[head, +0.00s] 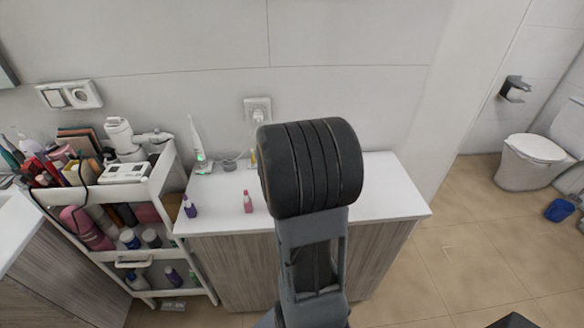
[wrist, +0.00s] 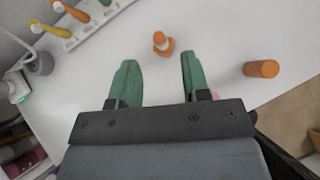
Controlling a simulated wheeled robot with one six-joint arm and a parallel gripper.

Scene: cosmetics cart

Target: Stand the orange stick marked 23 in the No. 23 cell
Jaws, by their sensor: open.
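In the wrist view my gripper (wrist: 157,75) is open and empty, its two green fingers spread above the white counter. A small orange stick (wrist: 162,42) with a wider lower part is on the counter just past the fingertips, between their lines and apart from both. A plain orange cylinder (wrist: 262,69) is to the right of the right finger. No number is readable on either, so I cannot tell which is marked 23. A white rack (wrist: 90,28) at the upper left holds orange and yellow sticks; its cell labels are unreadable. In the head view my arm hides the gripper.
In the head view a pink bottle (head: 248,203) and a purple bottle (head: 190,208) stand near the front edge of the white counter (head: 390,190). A white toothbrush-like device (head: 198,147) stands at the back left. A loaded cart (head: 150,190) adjoins the left side.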

